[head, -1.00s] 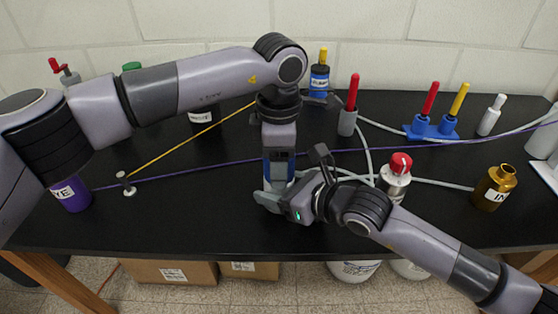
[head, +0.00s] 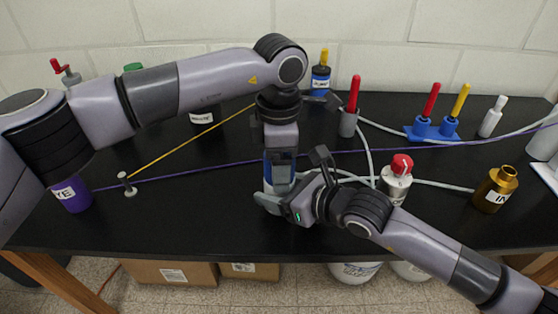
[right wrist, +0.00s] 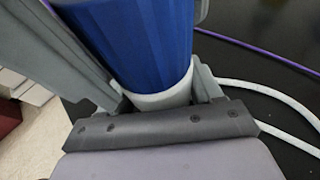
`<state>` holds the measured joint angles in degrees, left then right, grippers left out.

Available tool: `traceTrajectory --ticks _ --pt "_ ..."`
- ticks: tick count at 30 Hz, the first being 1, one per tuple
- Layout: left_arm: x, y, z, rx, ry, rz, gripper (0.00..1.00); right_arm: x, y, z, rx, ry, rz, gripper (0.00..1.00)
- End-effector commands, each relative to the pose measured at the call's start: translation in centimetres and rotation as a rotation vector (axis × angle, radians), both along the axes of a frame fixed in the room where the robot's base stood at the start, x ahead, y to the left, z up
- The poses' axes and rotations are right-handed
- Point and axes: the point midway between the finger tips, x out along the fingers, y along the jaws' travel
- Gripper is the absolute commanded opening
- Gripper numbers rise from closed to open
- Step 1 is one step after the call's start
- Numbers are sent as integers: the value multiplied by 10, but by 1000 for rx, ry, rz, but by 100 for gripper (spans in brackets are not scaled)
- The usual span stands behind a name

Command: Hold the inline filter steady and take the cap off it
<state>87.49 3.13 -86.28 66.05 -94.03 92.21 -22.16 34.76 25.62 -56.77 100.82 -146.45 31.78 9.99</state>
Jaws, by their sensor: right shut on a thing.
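The inline filter (head: 268,173) stands near the middle of the black table, a blue part over a white part. In the right wrist view its blue ribbed part (right wrist: 140,40) rises from a white collar (right wrist: 163,99) between my fingers. My right gripper (head: 276,196) is shut on the filter low down, from the front right. My left gripper (head: 281,160) points straight down over the filter's top, its fingers at the upper blue part. The left gripper and arm hide the top, so I cannot tell where the cap ends or whether that gripper is closed on it.
A red-capped bottle (head: 396,182) stands just right of my right gripper, with pale tubing (head: 445,185) behind. An amber bottle (head: 495,189) is at right, a purple container (head: 71,194) at left. A purple cord (head: 215,166) crosses behind the filter. The front left table is clear.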

Motion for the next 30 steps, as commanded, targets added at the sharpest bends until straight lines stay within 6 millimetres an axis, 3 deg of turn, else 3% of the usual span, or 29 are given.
traceTrajectory --ticks 12,13,16,30 --pt "-3 -3 43 -4 5 -8 85 1 -1 -1 -3 1 -4 0" --pt "-3 -3 44 -3 6 -8 80 1 -1 -1 -3 0 -4 0" --pt "-3 -3 47 -3 6 -25 80 1 -1 -1 -2 0 -3 0" --pt "-2 -3 77 -2 5 -440 80 1 -1 -1 -1 1 -2 0"
